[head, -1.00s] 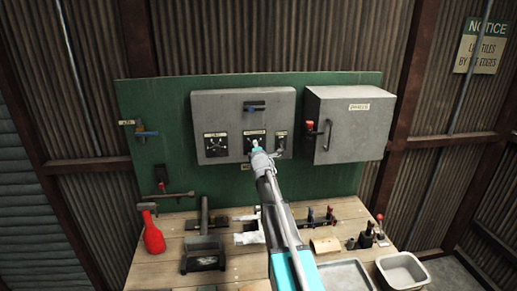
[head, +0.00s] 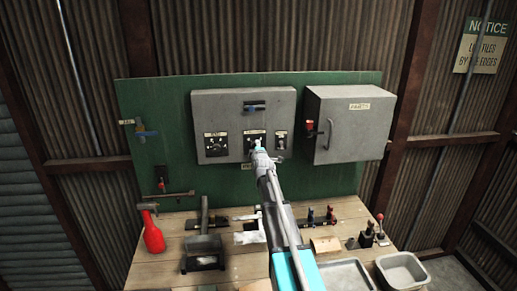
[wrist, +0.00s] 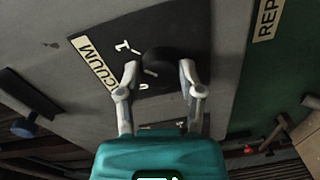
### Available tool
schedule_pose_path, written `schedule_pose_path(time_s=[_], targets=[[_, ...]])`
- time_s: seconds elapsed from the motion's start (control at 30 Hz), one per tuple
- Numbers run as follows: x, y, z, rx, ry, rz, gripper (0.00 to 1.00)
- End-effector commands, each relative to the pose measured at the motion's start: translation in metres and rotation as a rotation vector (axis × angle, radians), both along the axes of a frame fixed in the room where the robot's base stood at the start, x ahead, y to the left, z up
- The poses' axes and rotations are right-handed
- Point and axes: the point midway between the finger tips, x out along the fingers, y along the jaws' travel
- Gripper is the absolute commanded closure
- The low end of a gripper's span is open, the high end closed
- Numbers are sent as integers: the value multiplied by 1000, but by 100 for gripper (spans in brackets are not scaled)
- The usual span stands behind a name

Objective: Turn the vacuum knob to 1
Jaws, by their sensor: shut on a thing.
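The vacuum knob (wrist: 160,63) is black and round, on a dark plate with a VACUUM label (wrist: 93,68) in the wrist view. A white 1 (wrist: 122,46) and another white mark (wrist: 143,86), perhaps a 0, are printed beside it. A short pale line shows at the knob's edge between them; I cannot tell for sure that it is the pointer. My gripper (wrist: 159,72) is shut on the knob, one grey finger on each side. In the head view my gripper (head: 257,145) reaches the middle plate (head: 255,134) of the grey control box and hides most of the knob.
Left on the grey box (head: 225,104) is another dial (head: 216,144), and right a small switch (head: 281,143). A blue-handled part (head: 254,106) sits above. A grey cabinet (head: 350,125) with a handle stands close right. Tools and trays crowd the bench (head: 150,275) below.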

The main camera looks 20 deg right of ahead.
Motion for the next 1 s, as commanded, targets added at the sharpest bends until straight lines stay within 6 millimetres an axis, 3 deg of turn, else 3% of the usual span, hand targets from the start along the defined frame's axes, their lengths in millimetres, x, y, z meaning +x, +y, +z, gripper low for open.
schedule_pose_path(time_s=[0.2,0.23,0.4,1.0], targets=[[-1,0,-1,3,4,1,99],[-1,0,-1,3,4,1,50],[-1,0,-1,2,3,0,18],[0,-1,0,0,0,-1,16]])
